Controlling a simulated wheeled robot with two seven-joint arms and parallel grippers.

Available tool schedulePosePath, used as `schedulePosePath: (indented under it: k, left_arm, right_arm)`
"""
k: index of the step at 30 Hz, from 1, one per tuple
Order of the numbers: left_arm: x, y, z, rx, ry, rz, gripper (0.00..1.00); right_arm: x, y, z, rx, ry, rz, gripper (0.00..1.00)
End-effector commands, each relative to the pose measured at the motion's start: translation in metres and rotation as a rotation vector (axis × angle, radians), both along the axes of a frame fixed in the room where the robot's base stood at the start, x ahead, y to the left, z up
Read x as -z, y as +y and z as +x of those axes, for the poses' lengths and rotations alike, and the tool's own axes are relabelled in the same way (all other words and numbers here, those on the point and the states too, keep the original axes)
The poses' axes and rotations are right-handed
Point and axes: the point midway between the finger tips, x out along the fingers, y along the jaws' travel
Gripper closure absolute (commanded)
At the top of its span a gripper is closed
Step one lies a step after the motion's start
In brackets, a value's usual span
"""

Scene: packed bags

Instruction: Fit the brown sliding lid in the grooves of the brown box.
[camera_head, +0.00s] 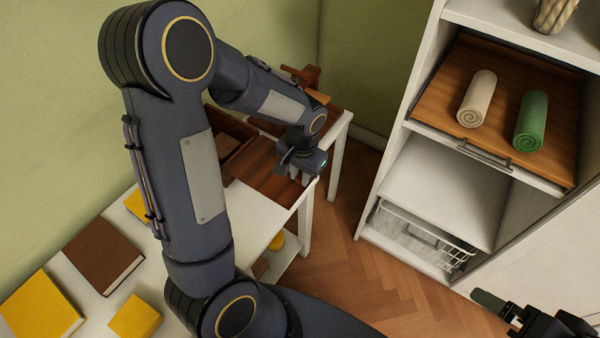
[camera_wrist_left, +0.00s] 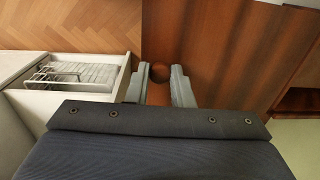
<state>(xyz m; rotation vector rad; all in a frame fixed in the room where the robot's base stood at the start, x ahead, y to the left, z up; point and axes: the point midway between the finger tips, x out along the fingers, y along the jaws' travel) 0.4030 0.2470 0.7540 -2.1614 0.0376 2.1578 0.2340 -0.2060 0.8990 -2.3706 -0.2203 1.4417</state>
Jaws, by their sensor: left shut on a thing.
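The brown lid (camera_head: 262,178) is a flat wooden panel lying level at the far end of the white table, partly hidden by my left arm. In the left wrist view the lid (camera_wrist_left: 225,50) fills the upper middle, with a dark round notch or knob between my fingers. Whether the lid sits in the grooves is hidden.
My right gripper (camera_head: 512,312) is at the lower right, apart from everything. A brown book (camera_head: 103,250) and yellow books (camera_head: 42,306) lie on the white table (camera_head: 258,215). A shelf unit (camera_head: 440,180) with rolled towels stands right; floor lies between.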

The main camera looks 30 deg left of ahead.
Motion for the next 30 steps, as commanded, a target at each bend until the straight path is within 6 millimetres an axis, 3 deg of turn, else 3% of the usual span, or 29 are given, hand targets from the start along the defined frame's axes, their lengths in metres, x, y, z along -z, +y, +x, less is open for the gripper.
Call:
schedulePosePath:
  k: [21, 30]
  left_arm:
    - [0.000, 0.014, 0.002, -0.002, 0.000, -0.001, 1.00]
    - [0.000, 0.010, 0.001, 0.000, 0.000, 0.000, 1.00]
  right_arm:
    - [-0.002, 0.000, 0.000, 0.000, 0.000, 0.000, 0.01]
    - [-0.001, 0.000, 0.000, 0.000, 0.000, 0.000, 0.01]
